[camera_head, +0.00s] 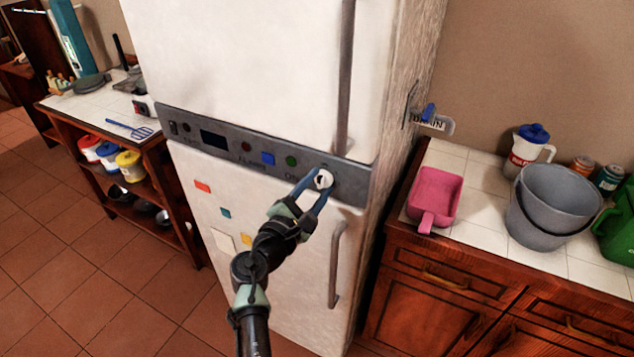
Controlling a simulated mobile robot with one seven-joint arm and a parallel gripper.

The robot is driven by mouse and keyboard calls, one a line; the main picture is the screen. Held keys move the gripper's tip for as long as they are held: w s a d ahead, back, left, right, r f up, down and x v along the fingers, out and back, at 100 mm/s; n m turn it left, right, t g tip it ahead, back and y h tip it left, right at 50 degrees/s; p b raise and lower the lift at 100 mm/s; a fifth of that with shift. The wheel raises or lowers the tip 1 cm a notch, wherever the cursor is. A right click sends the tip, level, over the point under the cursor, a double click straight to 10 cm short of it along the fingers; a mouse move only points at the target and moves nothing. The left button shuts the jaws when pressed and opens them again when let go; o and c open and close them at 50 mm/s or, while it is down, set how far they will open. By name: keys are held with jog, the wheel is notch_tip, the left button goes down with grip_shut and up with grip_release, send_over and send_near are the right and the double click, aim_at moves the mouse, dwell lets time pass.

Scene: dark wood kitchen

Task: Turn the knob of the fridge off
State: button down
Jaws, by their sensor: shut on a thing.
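The white fridge (235,60) stands in the middle of the view, with a grey control panel (221,137) running across its front between the upper and lower doors. A round whitish knob (324,180) sits at the right end of the panel. My gripper (318,188) is at this knob, its two blue fingers on either side of it and shut on it. The fingers cover part of the knob, and I cannot tell which way its mark points.
A vertical handle (335,265) is on the lower door, close right of my arm. At right, a counter holds a pink scoop (437,193), a grey bucket (553,205) and a white jug (527,150). A shelf unit (150,148) stands at left. The tiled floor (75,270) at left is clear.

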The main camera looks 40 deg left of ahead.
jog(key=shift+n, duration=0.4)
jog(key=shift+c, duration=1.9)
grip_release()
jog(key=shift+s, duration=0.1)
jog(key=b+v, duration=0.1)
jog(key=v, duration=1.2)
jog(key=shift+a, duration=0.1)
